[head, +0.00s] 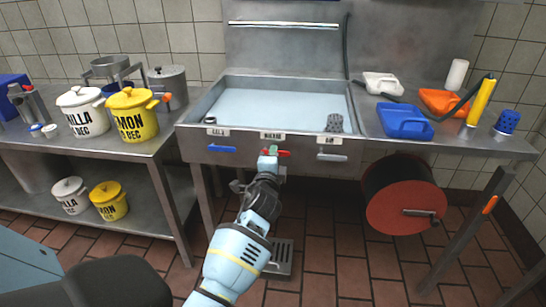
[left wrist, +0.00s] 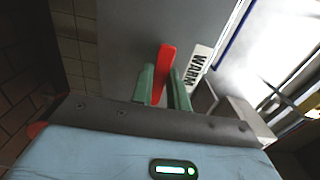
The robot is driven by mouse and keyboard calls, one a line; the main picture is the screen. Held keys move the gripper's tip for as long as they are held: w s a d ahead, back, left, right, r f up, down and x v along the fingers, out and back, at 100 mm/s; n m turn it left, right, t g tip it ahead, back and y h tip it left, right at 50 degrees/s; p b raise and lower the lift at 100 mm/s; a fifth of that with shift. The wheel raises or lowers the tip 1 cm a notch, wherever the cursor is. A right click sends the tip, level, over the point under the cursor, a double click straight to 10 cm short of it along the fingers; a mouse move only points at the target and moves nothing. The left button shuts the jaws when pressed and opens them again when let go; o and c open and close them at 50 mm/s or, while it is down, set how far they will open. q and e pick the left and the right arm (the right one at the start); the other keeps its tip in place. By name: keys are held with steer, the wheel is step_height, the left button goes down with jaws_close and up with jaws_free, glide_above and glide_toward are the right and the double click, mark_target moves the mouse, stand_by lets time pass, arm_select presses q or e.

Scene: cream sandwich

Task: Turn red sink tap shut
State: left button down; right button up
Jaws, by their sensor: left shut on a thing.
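The red tap handle (head: 283,153) is on the front face of the metal sink (head: 196,112), below a small label and between a blue tap handle (head: 222,149) and a pale grey one (head: 331,157). My left gripper (head: 268,161) reaches up from below to the red handle. In the left wrist view the green fingers (left wrist: 163,88) are shut on the red handle (left wrist: 163,70), which sticks up between them. A label reading WARM (left wrist: 198,62) is beside it. The gripper hides part of the handle in the head view. My right gripper is not seen.
A red-faced hose reel (head: 400,205) hangs under the counter to the right. A leg (head: 465,240) stands at the far right. A side table (head: 165,145) with pots is on the left. A floor drain grate (head: 280,258) lies below the sink.

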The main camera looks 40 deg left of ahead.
arm_select(q)
steer(key=c, duration=1.4)
jaws_free()
steer(key=shift+o, duration=0.2)
steer(key=shift+s+d, duration=0.1)
steer(key=v, duration=0.7)
steer(key=shift+s+p, duration=0.3)
steer(key=shift+p, duration=0.05)
steer(key=shift+d+f, duration=0.1)
steer(key=shift+d, duration=0.05)
